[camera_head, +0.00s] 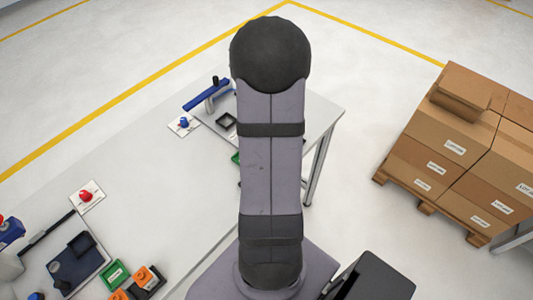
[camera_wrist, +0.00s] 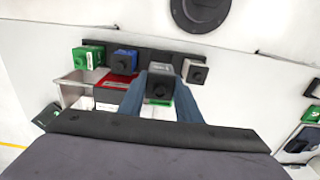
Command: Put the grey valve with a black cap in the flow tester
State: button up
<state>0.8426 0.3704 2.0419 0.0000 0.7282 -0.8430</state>
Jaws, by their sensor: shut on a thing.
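In the wrist view, my gripper (camera_wrist: 161,98) has its two blue-grey fingers closed on a grey block-like valve with a black cap (camera_wrist: 159,88). The held valve is in front of a dark rack (camera_wrist: 148,57), and I cannot tell whether it touches it. Another light grey valve with a black cap (camera_wrist: 195,71) sits in the rack just right of my fingers. A blue valve (camera_wrist: 124,61) and a green valve (camera_wrist: 88,57), both with black caps, sit to the left. The head view does not show my gripper. I cannot pick out the flow tester with certainty.
A metal-sided bin (camera_wrist: 75,92) and a red item (camera_wrist: 113,80) lie left of my fingers. In the head view, the table (camera_head: 150,170) carries a blue-handled device (camera_head: 206,94), a red button (camera_head: 86,196) and a dark tray (camera_head: 78,262). Stacked boxes (camera_head: 450,150) stand right.

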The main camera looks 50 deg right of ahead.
jog(key=shift+r, duration=1.2)
jog(key=shift+w, duration=0.1)
